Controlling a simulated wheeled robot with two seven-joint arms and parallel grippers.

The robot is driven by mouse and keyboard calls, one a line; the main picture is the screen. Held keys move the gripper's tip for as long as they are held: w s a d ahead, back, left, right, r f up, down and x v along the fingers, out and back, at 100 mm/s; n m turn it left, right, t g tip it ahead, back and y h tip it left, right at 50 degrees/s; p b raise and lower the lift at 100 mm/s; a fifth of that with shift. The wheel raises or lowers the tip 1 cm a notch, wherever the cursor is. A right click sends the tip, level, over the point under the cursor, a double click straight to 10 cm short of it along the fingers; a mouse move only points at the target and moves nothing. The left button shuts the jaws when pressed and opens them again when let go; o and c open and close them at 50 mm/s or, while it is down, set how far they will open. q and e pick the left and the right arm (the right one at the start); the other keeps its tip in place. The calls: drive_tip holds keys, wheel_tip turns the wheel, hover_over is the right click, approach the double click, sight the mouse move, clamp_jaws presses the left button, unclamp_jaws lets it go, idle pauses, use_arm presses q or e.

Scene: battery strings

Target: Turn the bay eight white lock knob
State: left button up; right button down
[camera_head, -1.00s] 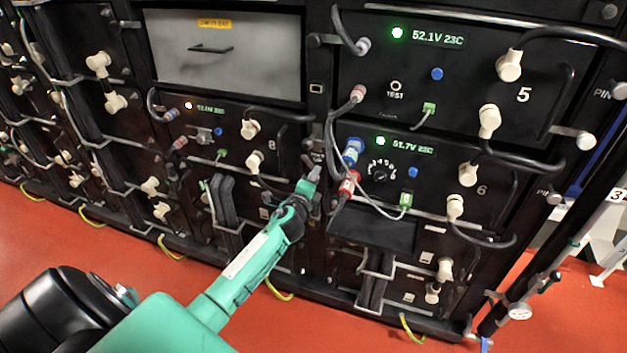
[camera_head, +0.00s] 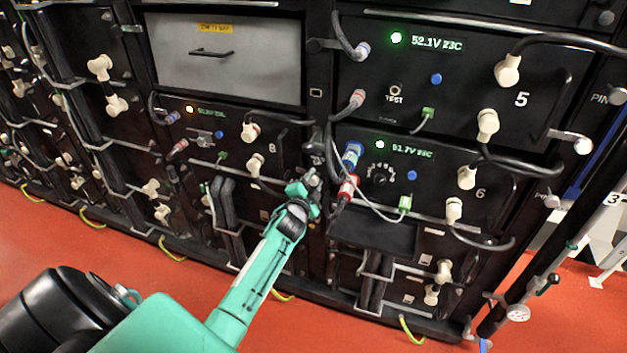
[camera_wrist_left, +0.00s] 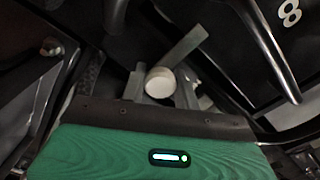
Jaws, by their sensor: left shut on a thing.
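The bay eight module (camera_head: 235,145), marked 8 and with an amber light, sits in the middle row of the rack. My left gripper (camera_head: 308,186) is at the lower right corner of this module, by the post between bays eight and six. In the left wrist view the white round lock knob (camera_wrist_left: 160,82) lies between the fingers of my left gripper (camera_wrist_left: 162,88), which are shut on it. A flat grey bar (camera_wrist_left: 184,46) runs up and right from the knob. In the head view the gripper hides the knob. My right gripper is not in view.
Blue (camera_head: 352,153) and red (camera_head: 347,186) plugs with cables are close to the right of my gripper. A black cable and a white connector (camera_head: 254,164) are to its left. In the wrist view a black handle (camera_wrist_left: 268,50) stands near, at right. Red floor is open in front.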

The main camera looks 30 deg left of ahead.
use_arm(q)
drive_tip(key=shift+n, duration=0.3)
drive_tip(key=shift+f, duration=0.1)
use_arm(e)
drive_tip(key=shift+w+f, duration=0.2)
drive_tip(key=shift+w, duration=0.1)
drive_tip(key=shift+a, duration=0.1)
use_arm(q)
drive_tip(key=o, duration=1)
drive_tip(key=shift+c, duration=0.2)
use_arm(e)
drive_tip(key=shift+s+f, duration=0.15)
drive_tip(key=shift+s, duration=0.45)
